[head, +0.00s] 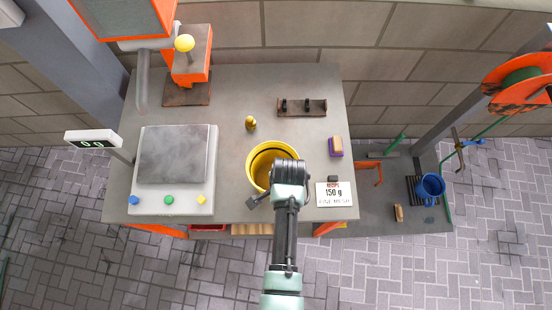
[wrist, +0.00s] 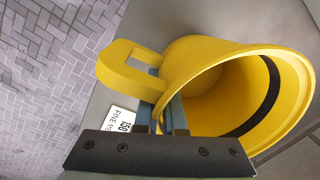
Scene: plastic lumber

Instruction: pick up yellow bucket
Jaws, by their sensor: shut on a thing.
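The yellow bucket (head: 259,154) stands on the grey table in the head view, toward the front middle, partly hidden behind my arm. In the wrist view the bucket (wrist: 210,62) fills the right side, with its open mouth and a dark band inside showing. Its yellow handle (wrist: 125,68) sticks out to the left. My gripper (wrist: 168,117) is shut on the bucket at the handle side by the rim. In the head view my gripper (head: 256,200) is at the bucket's front edge. I cannot tell whether the bucket is touching the table.
A scale (head: 172,157) with coloured buttons lies to the left. A small brass weight (head: 250,123) and a dark rack (head: 302,107) are behind. A blue mug (head: 430,187) is on the lower right surface.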

